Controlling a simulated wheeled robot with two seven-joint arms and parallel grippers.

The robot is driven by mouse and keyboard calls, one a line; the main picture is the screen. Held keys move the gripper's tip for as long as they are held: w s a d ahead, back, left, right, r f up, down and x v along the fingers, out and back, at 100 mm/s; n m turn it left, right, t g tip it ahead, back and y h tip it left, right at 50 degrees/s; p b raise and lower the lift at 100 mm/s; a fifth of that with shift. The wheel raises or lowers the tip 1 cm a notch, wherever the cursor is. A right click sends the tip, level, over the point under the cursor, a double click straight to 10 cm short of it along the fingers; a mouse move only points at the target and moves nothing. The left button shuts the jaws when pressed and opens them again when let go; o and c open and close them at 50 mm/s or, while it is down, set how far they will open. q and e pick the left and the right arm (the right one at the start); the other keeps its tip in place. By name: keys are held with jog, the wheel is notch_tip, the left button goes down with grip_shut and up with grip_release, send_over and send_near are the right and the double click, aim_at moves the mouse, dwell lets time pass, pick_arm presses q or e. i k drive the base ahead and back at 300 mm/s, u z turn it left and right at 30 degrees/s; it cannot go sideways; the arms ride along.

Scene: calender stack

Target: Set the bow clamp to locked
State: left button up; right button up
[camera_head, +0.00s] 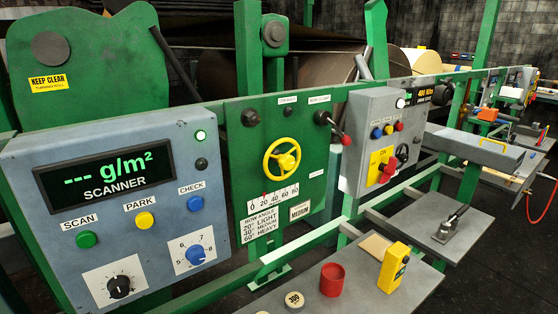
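The bow clamp (334,128) is a lever on the upper right of the green panel, under a small white label that appears to read BOW CLAMP (319,99). Its shaft slants down and to the right from a dark pivot to a red knob (346,139). No lock marking is legible beside it, so I cannot tell its state from a label. Neither of my grippers is in view.
A yellow handwheel (282,159) sits left of the lever, above a bow angle scale (273,197). A grey control box (367,150) stands close on the right. Below is a grey shelf (335,303) with a red cup (332,280) and yellow device (393,268).

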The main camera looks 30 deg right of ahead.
aim_at(345, 141)
jog(key=z, duration=1.4)
jog(key=k, duration=0.5)
jog(key=z, duration=1.25)
jog(key=i, duration=1.1)
jog(key=u, duration=1.3)
